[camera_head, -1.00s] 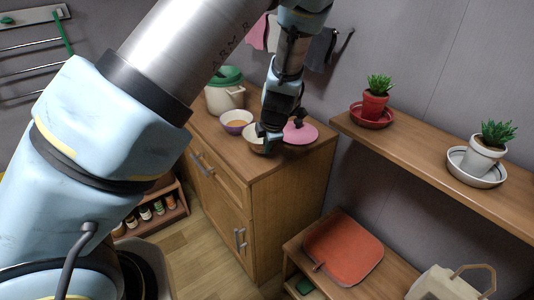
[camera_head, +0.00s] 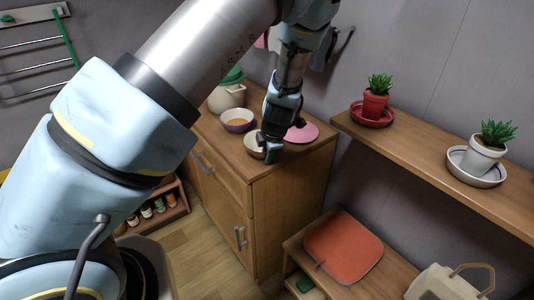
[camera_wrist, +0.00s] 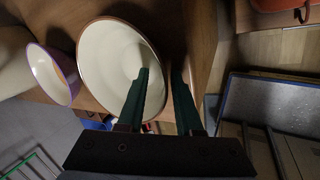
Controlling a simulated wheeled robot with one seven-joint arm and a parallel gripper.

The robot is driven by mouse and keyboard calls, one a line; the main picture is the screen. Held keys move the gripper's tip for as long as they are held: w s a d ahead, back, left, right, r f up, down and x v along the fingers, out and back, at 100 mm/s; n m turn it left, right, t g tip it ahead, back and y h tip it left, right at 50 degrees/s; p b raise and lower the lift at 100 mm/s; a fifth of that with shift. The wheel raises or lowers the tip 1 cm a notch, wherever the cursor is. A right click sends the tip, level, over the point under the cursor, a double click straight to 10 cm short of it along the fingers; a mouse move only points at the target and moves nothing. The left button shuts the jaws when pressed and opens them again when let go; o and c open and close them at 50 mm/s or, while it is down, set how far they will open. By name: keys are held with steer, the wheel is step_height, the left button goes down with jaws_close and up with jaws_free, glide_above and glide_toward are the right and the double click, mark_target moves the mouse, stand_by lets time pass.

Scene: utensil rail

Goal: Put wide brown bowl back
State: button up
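The wide bowl (camera_head: 251,141), cream inside with a brown rim, sits on the wooden cabinet top near its front edge, partly hidden by my gripper. In the wrist view the bowl (camera_wrist: 108,62) fills the upper middle. My gripper (camera_wrist: 162,70) is open, its two green fingers apart. The left finger overlaps the bowl's inside and the right finger shows outside its rim, so the rim lies between them. Contact cannot be told. In the head view my gripper (camera_head: 268,154) is at the bowl's right side.
A purple-rimmed bowl (camera_head: 237,121) stands just left, with a cream pot with green lid (camera_head: 228,92) behind it. A pink round item (camera_head: 303,132) lies right of my gripper. A shelf with potted plants (camera_head: 440,165) juts out at right, above a low unit with a red cushion (camera_head: 343,246).

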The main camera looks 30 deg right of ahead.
steer(key=v, duration=1.2)
steer(key=shift+r, duration=0.2)
steer(key=w+a+r+m+g, duration=0.1)
steer(key=w+a+m, duration=0.15)
steer(key=a, duration=0.55)
steer(key=w+a+m+g, duration=0.15)
steer(key=a+m, duration=0.25)
steer(key=a, duration=0.5)
steer(key=s+a+r+m, duration=0.2)
steer(key=a+m, duration=0.3)
steer(key=a, duration=0.4)
steer(key=s+a+r+m, duration=0.3)
steer(key=a+m, duration=0.3)
steer(key=a, duration=0.3)
steer(key=shift+a+r+g, duration=0.2)
steer(key=shift+r+g, duration=0.1)
steer(key=shift+g, duration=0.15)
